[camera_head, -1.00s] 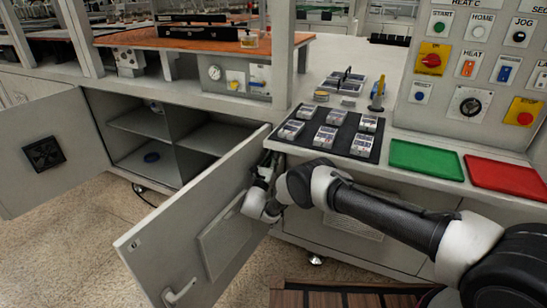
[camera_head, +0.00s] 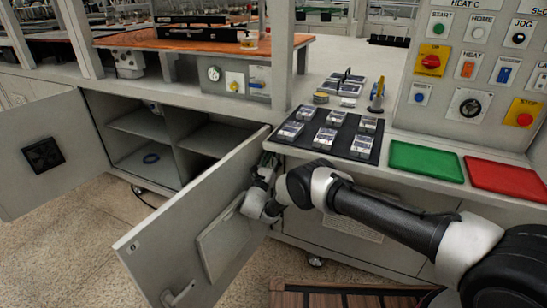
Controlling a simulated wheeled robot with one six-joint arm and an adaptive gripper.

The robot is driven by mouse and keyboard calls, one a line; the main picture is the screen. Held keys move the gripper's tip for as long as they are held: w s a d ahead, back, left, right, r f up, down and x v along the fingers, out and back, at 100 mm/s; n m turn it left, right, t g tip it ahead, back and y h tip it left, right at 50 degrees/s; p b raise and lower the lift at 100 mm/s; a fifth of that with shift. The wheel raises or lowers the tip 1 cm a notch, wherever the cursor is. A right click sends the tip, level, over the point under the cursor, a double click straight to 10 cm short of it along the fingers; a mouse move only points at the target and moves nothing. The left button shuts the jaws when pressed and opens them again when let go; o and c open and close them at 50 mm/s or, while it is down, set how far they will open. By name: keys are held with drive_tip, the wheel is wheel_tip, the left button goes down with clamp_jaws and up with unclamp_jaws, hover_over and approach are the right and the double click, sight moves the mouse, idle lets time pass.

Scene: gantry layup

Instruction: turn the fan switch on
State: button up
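The control panel (camera_head: 470,75) stands at the upper right. It carries a START button (camera_head: 439,28), HEAT switches, an orange rocker (camera_head: 467,70), a blue rocker (camera_head: 504,74), a small blue control (camera_head: 421,94) and a black rotary knob (camera_head: 470,106). Some labels are too small to read, and I cannot tell which control is the fan switch. My gripper (camera_head: 266,165) is low, beside the inner face of the open cabinet door and below the counter edge, well left of the panel. Its fingers are small and partly hidden, so their opening cannot be told.
The open right door (camera_head: 205,220) and left door (camera_head: 45,150) flank a shelved cabinet. On the counter are a black mat (camera_head: 290,147) with several small packs, a green tray (camera_head: 426,161) and a red tray (camera_head: 508,178). Two red stop buttons (camera_head: 430,62) sit on the panel.

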drive_tip(key=v, duration=1.2)
drive_tip(key=shift+o, duration=0.4)
drive_tip(key=shift+f, duration=0.1)
